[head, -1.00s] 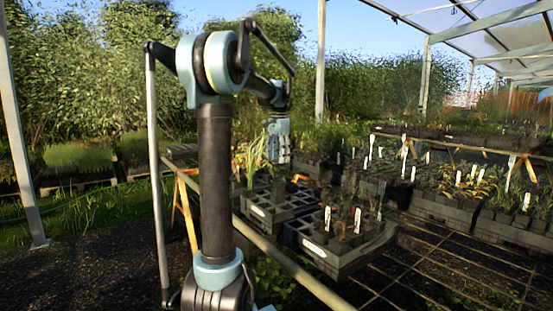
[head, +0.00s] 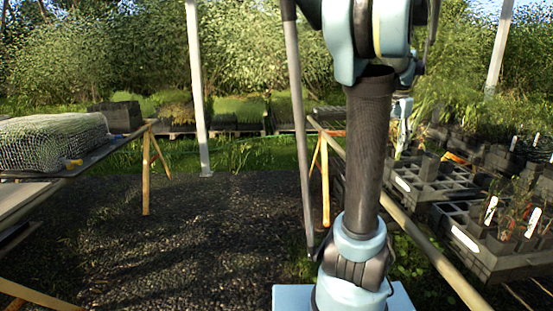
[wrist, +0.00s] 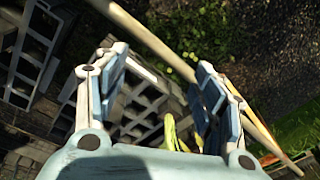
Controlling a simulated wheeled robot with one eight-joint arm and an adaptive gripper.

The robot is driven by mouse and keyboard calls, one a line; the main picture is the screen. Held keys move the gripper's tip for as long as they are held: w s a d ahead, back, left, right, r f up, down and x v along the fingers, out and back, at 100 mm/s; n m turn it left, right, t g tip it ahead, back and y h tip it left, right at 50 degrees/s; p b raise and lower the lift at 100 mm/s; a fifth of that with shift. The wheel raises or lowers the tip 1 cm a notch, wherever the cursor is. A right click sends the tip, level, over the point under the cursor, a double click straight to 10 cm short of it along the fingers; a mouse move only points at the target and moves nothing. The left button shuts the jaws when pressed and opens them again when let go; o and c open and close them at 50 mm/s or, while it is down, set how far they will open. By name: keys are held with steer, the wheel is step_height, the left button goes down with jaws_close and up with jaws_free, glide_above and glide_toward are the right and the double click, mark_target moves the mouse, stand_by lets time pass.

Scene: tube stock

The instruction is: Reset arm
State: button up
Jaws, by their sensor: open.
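My gripper (wrist: 158,90) is open in the wrist view, with its blue-grey fingers spread apart and nothing held between them. Below it lies a dark tray with a grid of square cells (wrist: 142,108). A yellow-green leaf (wrist: 170,130) shows between the fingers, low in the view; I cannot tell how near it is. In the head view my arm stands upright, and my gripper (head: 399,135) is partly hidden behind it, above the bench with trays.
Grid trays (head: 430,180) and a tray with potted plants and white labels (head: 475,245) stand on the right. A wooden rail (head: 440,248) edges that bench. On the left, a table (head: 75,160) carries a netted bundle (head: 55,140). Dark gravel (head: 210,230) between is clear.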

steer(key=s+a+f+n+t, duration=0.1)
steer(key=s+a+f+n, duration=1)
steer(key=s+a+f, duration=0.8)
step_height(320, 180, down, 3)
steer(key=shift+s+a+r+n, duration=0.1)
steer(key=shift+s+a+n, duration=0.15)
steer(key=shift+a, duration=1)
steer(key=shift+w, duration=0.1)
